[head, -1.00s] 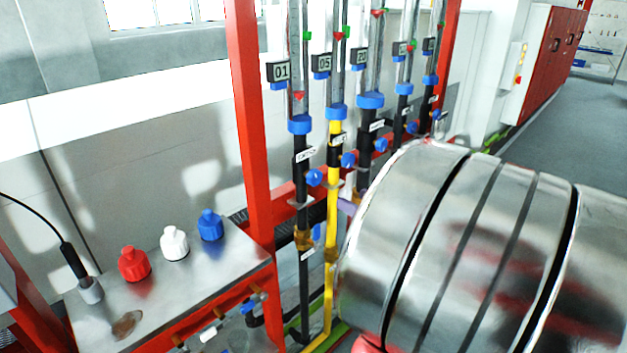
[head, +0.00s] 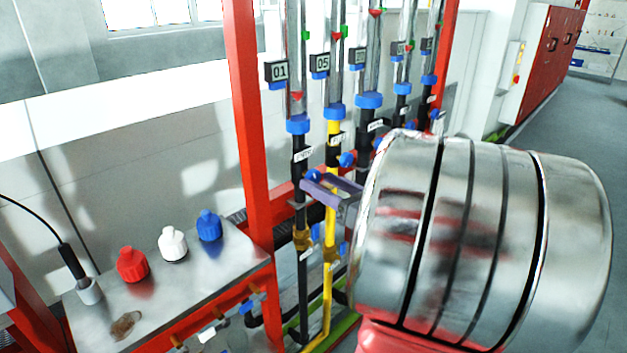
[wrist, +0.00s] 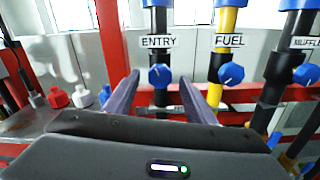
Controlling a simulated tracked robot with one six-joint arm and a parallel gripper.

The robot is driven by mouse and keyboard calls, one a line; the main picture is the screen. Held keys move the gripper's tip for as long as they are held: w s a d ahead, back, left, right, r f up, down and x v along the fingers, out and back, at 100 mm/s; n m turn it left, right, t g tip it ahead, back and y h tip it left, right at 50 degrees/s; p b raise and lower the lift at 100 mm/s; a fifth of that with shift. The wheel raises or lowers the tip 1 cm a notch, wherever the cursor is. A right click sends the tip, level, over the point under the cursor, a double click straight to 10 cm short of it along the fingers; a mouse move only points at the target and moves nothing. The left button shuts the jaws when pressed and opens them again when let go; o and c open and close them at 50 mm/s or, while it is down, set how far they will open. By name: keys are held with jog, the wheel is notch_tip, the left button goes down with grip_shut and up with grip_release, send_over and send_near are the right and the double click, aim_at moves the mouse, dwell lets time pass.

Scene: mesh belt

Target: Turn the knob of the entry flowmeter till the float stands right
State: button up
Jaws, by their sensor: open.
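The entry flowmeter (head: 295,60) is the leftmost tube in the head view, beside the 01 plate. Its red float (head: 297,95) stands low, well below the green mark (head: 306,35). Its blue knob (wrist: 160,75) sits under the ENTRY label (wrist: 158,41) in the wrist view, with a pale line on its face. My gripper (wrist: 159,79) is open, its two fingers either side of the knob in that view; contact cannot be told. In the head view my gripper (head: 325,188) is at the entry pipe, partly covering the knob (head: 312,174).
The fuel knob (wrist: 231,74) on the yellow pipe is close to the right of my gripper. A red post (head: 245,110) stands left of the tubes. A metal table (head: 190,285) carries red, white and blue bottles.

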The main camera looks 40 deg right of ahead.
aim_at(316, 180)
jog(key=shift+w, duration=1.5)
jog(key=shift+c, duration=0.3)
jog(key=c, duration=1)
jog(key=shift+n, duration=0.8)
